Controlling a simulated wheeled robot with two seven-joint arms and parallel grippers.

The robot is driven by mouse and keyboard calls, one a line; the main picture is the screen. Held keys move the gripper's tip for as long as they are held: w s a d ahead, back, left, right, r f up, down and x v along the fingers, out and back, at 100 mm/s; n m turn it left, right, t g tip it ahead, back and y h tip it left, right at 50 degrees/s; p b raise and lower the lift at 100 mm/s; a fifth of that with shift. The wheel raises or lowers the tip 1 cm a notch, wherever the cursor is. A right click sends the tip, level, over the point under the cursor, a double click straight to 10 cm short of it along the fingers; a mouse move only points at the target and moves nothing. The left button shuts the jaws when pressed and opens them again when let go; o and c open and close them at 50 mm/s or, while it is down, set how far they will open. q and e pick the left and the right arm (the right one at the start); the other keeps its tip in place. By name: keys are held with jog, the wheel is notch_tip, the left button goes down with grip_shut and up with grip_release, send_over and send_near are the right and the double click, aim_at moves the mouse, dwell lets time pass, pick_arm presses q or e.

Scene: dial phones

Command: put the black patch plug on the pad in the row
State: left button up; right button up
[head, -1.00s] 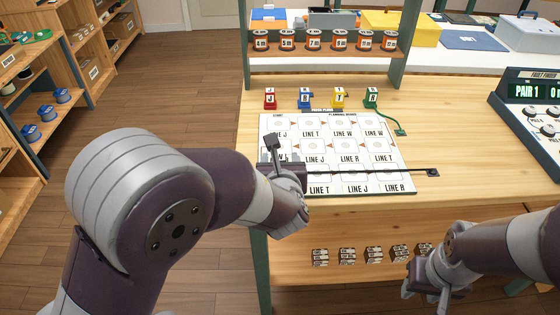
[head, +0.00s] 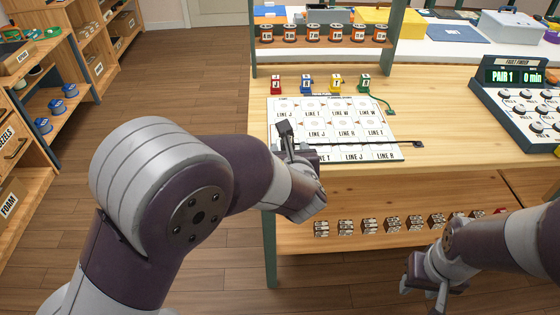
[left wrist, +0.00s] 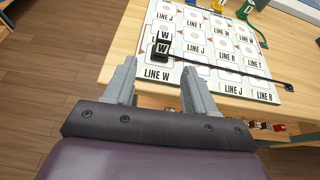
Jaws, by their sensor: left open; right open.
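The black patch plug (left wrist: 162,47), a block marked W, stands on the white board (left wrist: 246,53), above a LINE W label, in the left wrist view. Its black cord runs right to a black end piece (left wrist: 288,87), also seen in the head view (head: 418,144). My left gripper (left wrist: 158,72) is open and empty; the plug stands beyond its fingertips, in line with the gap. My right gripper (head: 430,284) is open and empty, low in front of the table.
Red (head: 277,85), blue (head: 307,84), yellow (head: 335,84) and green (head: 364,83) plugs stand behind the board. The fault finder box (head: 520,100) is at the right. Several small blocks (head: 393,224) line the lower shelf. The tabletop between board and box is mostly clear.

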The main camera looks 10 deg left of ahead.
pick_arm(q)
jog(key=s+a+f+n+g+y, duration=0.2)
jog(key=s+a+f+n+g, duration=0.35)
jog(key=a+n, duration=0.2)
jog(key=s+f+n+g+h, duration=0.2)
jog(key=s+n, duration=0.5)
jog(key=n, duration=0.5)
jog(key=s+f+n+g+h, duration=0.2)
jog(key=s+n+g+h, duration=0.2)
jog(key=s+n, duration=0.3)
jog(key=n, duration=0.5)
jog(key=shift+d+f, duration=0.2)
jog(key=shift+d, duration=0.2)
